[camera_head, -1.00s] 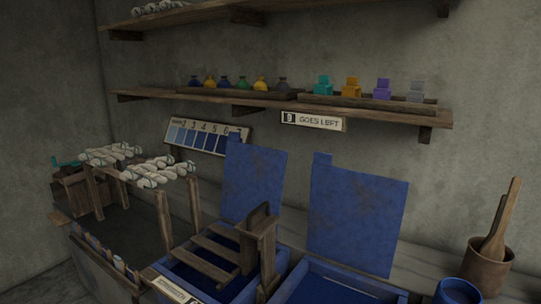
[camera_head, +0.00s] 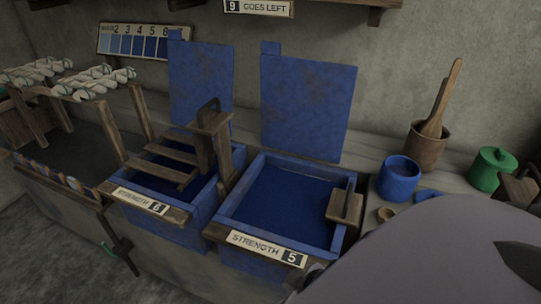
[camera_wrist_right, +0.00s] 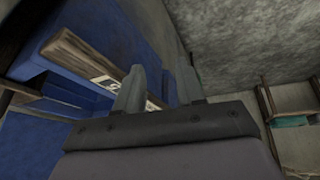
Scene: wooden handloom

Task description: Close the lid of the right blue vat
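The right blue vat (camera_head: 336,240) stands open, with dark blue liquid inside and a "STRENGTH 5" label (camera_head: 266,250) on its front. Its blue lid (camera_head: 307,106) stands upright at the back edge, leaning near the wall. A small wooden block with a handle (camera_head: 345,206) sits at the vat's right rim. In the right wrist view, my right gripper (camera_wrist_right: 158,88) is open, its two fingers apart with nothing seen between them. It is close to a wooden front rail with a label (camera_wrist_right: 105,85), beside blue vat panels. My left gripper is not in view.
A left blue vat (camera_head: 205,205) with an upright lid (camera_head: 201,84) and a wooden rack stands alongside. A blue pot (camera_head: 398,180), a brown pot with wooden tools (camera_head: 427,150) and a green lidded pot (camera_head: 492,170) are at right. My grey arm covers the lower right.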

